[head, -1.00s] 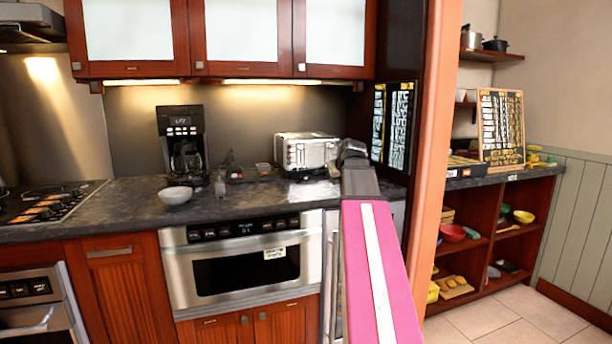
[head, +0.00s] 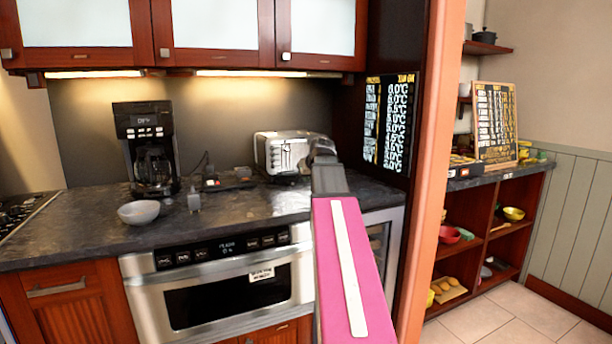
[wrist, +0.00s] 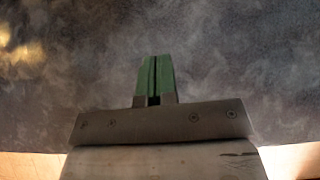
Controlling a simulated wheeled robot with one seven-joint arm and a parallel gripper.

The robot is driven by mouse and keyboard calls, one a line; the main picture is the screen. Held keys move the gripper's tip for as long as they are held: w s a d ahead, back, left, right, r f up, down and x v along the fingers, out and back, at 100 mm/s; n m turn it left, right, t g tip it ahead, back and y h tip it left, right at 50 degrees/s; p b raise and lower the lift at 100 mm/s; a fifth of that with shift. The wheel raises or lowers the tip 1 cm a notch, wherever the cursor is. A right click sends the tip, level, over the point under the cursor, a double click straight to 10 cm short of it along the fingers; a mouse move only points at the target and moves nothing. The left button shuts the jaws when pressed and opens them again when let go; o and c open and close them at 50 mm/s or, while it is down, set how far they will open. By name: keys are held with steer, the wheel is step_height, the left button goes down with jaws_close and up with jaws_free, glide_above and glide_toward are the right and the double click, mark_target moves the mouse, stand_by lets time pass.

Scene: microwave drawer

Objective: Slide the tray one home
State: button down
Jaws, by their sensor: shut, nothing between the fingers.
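The stainless microwave drawer (head: 150,304) sits under the dark counter, with a black window, a white label and a control strip above. Its front looks level or nearly level with the cabinets; I cannot tell whether a small gap is left. No separate tray shows inside it. My gripper (wrist: 155,76) shows in the wrist view with its green fingers together and nothing between them. A dark mottled surface, probably the countertop, fills the view beyond the fingers; contact cannot be told. In the head view my pink arm hides the drawer's right side, and the gripper is not visible.
An orange post (head: 428,170) rises close to the right of my arm. Shelves (head: 490,225) with small items stand beyond it.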

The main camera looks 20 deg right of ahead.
steer(key=x, duration=0.6)
steer(key=shift+w+f, duration=0.2)
steer(key=shift+w, duration=0.1)
steer(key=shift+w+f, duration=0.1)
steer(key=shift+w, duration=1.9)
